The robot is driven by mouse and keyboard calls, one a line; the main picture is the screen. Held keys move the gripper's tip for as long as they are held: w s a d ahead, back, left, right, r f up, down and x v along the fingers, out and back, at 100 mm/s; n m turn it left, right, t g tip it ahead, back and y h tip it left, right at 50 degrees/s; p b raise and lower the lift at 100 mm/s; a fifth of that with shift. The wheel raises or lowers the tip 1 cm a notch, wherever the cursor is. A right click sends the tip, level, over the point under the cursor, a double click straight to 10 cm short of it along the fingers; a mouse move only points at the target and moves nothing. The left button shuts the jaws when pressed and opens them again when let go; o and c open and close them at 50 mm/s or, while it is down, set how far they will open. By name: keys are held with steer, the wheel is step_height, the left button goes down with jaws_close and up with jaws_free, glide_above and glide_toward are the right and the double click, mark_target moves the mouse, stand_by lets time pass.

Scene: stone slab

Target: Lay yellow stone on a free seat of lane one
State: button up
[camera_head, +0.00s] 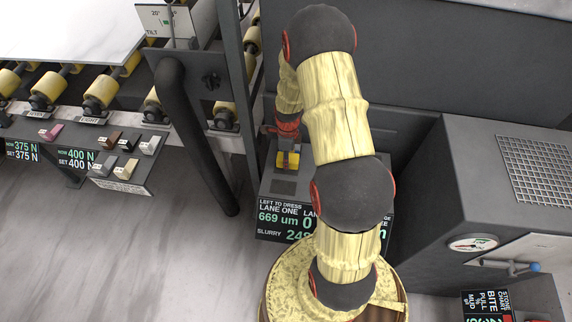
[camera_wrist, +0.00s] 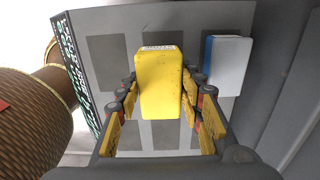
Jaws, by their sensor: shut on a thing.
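The yellow stone (camera_wrist: 160,85) is a rounded block held between the fingers of my gripper (camera_wrist: 160,100). In the head view, the yellow stone (camera_head: 288,160) is over the left part of the dark stand (camera_head: 268,212), behind the "LANE ONE" label (camera_head: 280,209). A bare dark seat (camera_head: 284,186) shows in front of it. In the wrist view, grey seats (camera_wrist: 108,62) lie on the stand's top below the stone and gripper. I cannot tell whether the stone touches the stand. The arm hides the stand's right part in the head view.
A white and blue block (camera_wrist: 228,65) lies right of the yellow stone in the wrist view. A dark post (camera_head: 195,130) stands left of the stand, beside a roller rack (camera_head: 100,92). A grey cabinet (camera_head: 480,190) with a gauge stands at right.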

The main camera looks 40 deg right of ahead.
steer(key=shift+w+f, duration=0.3)
steer(key=shift+f, duration=0.1)
step_height(320, 180, down, 3)
steer(key=shift+w+f+b, duration=0.15)
steer(key=shift+f+b, duration=0.05)
steer(key=shift+b, duration=0.4)
steer(key=shift+r, duration=0.1)
steer(key=o, duration=1.3)
steer(key=shift+o, duration=0.2)
